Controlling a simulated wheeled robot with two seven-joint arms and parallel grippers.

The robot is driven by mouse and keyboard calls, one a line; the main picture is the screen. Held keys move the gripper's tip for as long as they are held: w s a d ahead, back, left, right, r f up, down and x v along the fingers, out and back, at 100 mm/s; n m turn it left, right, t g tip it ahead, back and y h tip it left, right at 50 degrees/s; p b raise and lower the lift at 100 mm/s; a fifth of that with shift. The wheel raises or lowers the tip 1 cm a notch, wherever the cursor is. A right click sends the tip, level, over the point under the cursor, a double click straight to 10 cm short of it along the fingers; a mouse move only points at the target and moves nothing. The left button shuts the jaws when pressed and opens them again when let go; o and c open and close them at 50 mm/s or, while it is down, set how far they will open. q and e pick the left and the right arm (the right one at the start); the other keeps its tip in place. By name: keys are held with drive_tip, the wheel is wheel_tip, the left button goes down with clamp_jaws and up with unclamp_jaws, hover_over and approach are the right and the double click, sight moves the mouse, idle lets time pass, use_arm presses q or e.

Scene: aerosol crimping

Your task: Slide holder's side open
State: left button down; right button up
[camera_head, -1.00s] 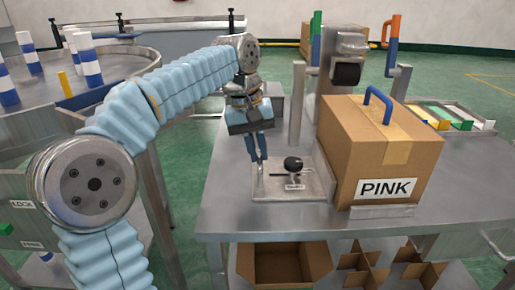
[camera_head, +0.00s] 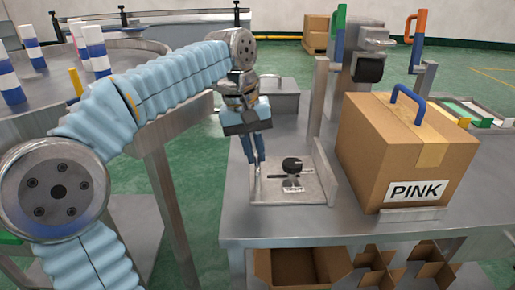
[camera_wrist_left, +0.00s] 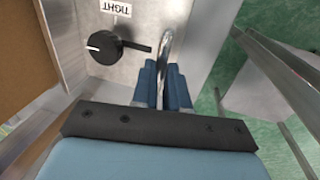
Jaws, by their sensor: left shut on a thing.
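The holder's side is a metal plate (camera_head: 268,191) with an upright wall (camera_head: 325,172) at its right edge, lying on the table left of the PINK box. A bare gap shows between that wall and the box. A black knob (camera_head: 292,163) sits on the plate; the knob (camera_wrist_left: 103,47) and a TIGHT label (camera_wrist_left: 115,8) also show in the left wrist view. My left gripper (camera_head: 256,163) is shut on a thin metal handle (camera_wrist_left: 166,45) at the plate's left edge. The fingers partly hide the handle. My right gripper is out of view.
The cardboard box (camera_head: 405,150) with a blue handle and PINK label stands right of the plate. A metal post (camera_head: 318,100) and a machine (camera_head: 368,62) stand behind. Open cartons (camera_head: 300,268) lie below the table. A round conveyor table (camera_head: 95,80) is at the left.

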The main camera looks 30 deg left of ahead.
use_arm(q)
drive_tip(key=c, duration=1.1)
unclamp_jaws()
drive_tip(key=shift+s+a, duration=0.15)
drive_tip(key=shift+a, duration=0.15)
drive_tip(key=shift+c, duration=0.2)
drive_tip(key=shift+d, duration=0.1)
drive_tip(key=shift+r, duration=0.25)
wheel_tip(320, 180, up, 13)
drive_tip(key=s+a+p, duration=0.1)
drive_tip(key=a+p, duration=0.1)
drive_tip(key=shift+s+a, duration=0.15)
drive_tip(key=shift+s, duration=0.05)
